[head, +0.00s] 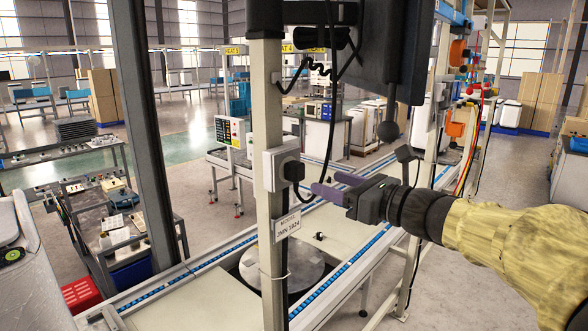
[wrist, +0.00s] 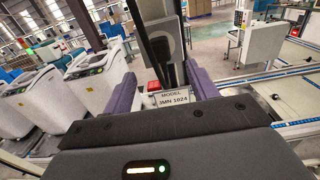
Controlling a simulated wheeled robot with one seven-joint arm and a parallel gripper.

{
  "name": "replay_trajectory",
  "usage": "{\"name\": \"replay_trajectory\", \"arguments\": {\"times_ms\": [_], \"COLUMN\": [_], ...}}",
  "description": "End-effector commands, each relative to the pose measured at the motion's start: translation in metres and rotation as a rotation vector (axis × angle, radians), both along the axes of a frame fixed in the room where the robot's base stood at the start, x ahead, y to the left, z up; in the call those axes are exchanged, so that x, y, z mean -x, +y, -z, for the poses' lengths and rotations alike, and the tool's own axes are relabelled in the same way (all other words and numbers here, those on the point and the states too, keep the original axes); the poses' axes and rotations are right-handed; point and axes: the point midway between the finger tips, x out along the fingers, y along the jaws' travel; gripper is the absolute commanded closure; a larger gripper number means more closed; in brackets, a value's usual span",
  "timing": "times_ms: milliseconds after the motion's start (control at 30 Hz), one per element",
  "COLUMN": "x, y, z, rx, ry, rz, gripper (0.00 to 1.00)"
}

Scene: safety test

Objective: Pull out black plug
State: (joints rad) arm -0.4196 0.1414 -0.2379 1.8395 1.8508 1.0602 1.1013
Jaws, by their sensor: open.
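The black plug (head: 293,172) sits in a light grey socket box (head: 270,168) on the upright beige post. A black cable hangs in a loop from it. My gripper (head: 329,187) is to the right of the plug, its purple fingers pointing left toward it. The fingers are open and apart from the plug, with a gap of air. In the wrist view, my gripper (wrist: 162,88) shows its two purple fingers spread with nothing between them. The socket box (wrist: 176,42) appears beyond and above the fingertips there, with a dark shape on its face that is hard to make out.
A "MODEL JMN 1024" sign (head: 287,226) hangs on the post below the socket; it also shows in the wrist view (wrist: 171,97). A black monitor (head: 388,50) hangs above my arm. The conveyor (head: 350,265) with blue rollers runs below.

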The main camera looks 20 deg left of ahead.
Motion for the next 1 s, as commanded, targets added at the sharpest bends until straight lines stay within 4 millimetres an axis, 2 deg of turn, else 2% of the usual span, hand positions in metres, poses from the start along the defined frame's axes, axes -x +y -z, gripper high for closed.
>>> {"name": "replay_trajectory", "arguments": {"times_ms": [467, 1000], "x": [-0.003, -0.026], "y": [0.006, 0.063], "z": [-0.001, 0.002], "rx": [0.0, 0.001], "ry": [0.001, -0.001], "rz": [0.0, 0.0], "gripper": [0.42, 0.42]}}
